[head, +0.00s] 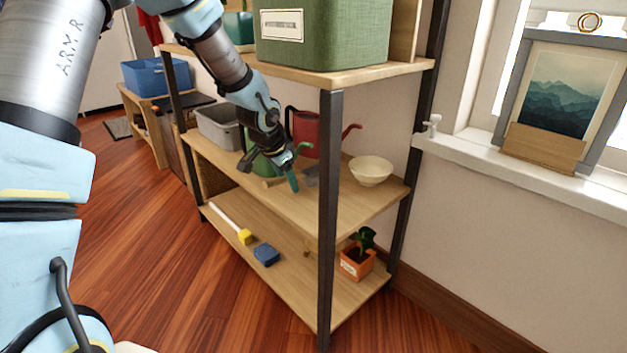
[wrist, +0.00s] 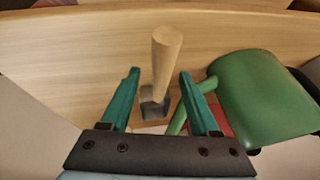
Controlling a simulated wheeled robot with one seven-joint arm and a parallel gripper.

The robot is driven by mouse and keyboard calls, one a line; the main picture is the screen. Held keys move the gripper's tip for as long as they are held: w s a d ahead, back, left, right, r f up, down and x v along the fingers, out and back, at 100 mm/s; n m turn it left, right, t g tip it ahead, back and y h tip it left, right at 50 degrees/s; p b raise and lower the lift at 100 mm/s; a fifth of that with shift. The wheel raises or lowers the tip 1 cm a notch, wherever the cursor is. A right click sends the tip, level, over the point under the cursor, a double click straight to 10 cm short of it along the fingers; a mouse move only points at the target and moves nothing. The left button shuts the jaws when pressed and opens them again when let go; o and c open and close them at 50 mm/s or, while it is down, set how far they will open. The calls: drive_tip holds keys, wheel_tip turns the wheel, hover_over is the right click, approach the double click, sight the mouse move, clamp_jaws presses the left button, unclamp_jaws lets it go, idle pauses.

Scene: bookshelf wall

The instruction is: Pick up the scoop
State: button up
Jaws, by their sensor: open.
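The scoop has a light wooden handle (wrist: 166,55) and a grey head (wrist: 154,108), and in the wrist view it lies between my fingers. In the head view it rests on the middle shelf (head: 345,203), with its grey head (head: 312,176) partly hidden behind my gripper (head: 292,180). In the wrist view my gripper (wrist: 158,76) is open, with one teal finger on each side of the scoop. I cannot tell whether either finger touches it.
A green watering can (wrist: 262,100) stands close beside the right finger. A red watering can (head: 305,130) and a cream bowl (head: 371,171) share the shelf. A black shelf post (head: 328,230) stands in front. The upper shelf holds a green box (head: 340,45).

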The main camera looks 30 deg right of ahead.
drive_tip(key=shift+c, duration=0.2)
clamp_jaws()
drive_tip(key=shift+r, duration=0.15)
idle(0.4)
